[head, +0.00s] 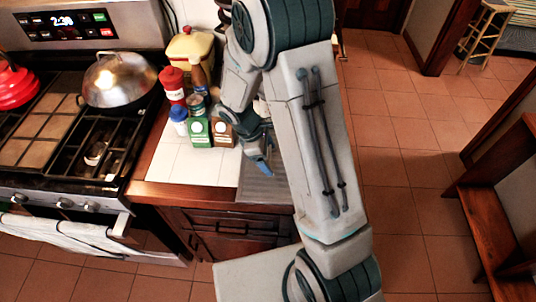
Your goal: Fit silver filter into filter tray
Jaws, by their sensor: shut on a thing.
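My gripper (262,164) is low over the right part of the counter, by the boxes and above a grey mat-like surface (276,188). Its blue fingers point down and are partly hidden by my arm. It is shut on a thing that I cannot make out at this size. I cannot pick out the silver filter or the filter tray in this view. My arm covers the counter to the right of the gripper.
A green box (199,132), a brown box (223,132), a blue-capped jar (180,121) and a red-capped bottle (173,86) crowd left of my gripper. The stove (75,125) with a domed lid (119,78) is further left. White counter (190,168) in front of the boxes is clear.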

